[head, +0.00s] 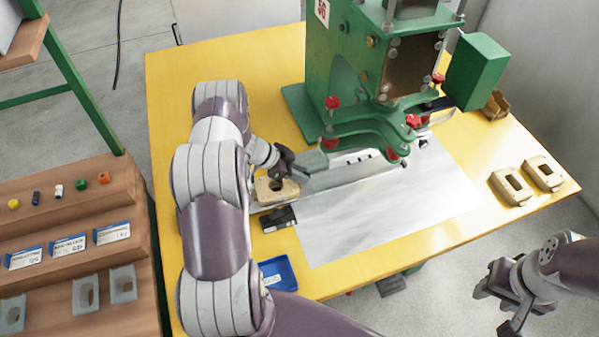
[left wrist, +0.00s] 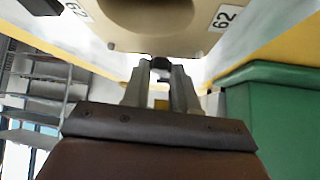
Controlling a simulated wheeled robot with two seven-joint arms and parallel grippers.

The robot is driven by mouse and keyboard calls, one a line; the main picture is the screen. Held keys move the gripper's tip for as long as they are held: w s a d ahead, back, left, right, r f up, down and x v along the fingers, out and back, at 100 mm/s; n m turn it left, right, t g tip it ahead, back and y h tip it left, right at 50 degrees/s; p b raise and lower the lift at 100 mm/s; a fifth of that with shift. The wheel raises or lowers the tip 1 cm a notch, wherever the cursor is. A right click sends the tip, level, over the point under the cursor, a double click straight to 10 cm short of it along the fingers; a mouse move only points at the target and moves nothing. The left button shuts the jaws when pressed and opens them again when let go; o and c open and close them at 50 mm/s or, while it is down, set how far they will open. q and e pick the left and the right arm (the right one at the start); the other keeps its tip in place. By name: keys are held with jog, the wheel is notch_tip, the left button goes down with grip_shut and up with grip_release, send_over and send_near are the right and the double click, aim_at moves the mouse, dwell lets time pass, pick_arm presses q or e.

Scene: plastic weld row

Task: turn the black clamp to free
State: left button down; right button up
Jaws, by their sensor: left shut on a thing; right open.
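My left gripper (head: 287,163) is at the far side of a beige block with a dark round hole (head: 268,192), on the left part of the yellow table. In the left wrist view, my left gripper's fingers (left wrist: 160,75) are closed around a small dark piece (left wrist: 160,63), which looks like part of the black clamp. The beige block (left wrist: 125,35) fills the top of that view, with "62" labels. The clamp's full shape and angle are hidden. My right gripper (head: 497,302) is open and empty, off the table's right front edge.
A green press (head: 335,75) with red knobs stands close right of my left gripper. A black block (head: 280,219) and a blue tray (head: 279,273) lie nearer. Two beige blocks (head: 511,186) (head: 544,172) are at right. The metal sheet (head: 370,220) is clear in front.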

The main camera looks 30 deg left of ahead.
pick_arm(q)
jog(key=shift+w+a+f+m+g+h+b, duration=0.1)
jog(key=shift+m+g+h+b, duration=0.1)
jog(key=shift+m+g+b, duration=0.25)
jog(key=shift+w+a+f+m+g+h+b, duration=0.1)
jog(key=shift+m+g+h+b, duration=0.15)
jog(key=shift+m, duration=0.4)
jog(key=shift+w+r+m+g+h+b, duration=0.15)
jog(key=shift+m+g+h+b, duration=0.1)
jog(key=shift+m+g+b, duration=0.65)
jog(key=shift+r, duration=0.1)
jog(key=c, duration=0.9)
grip_release()
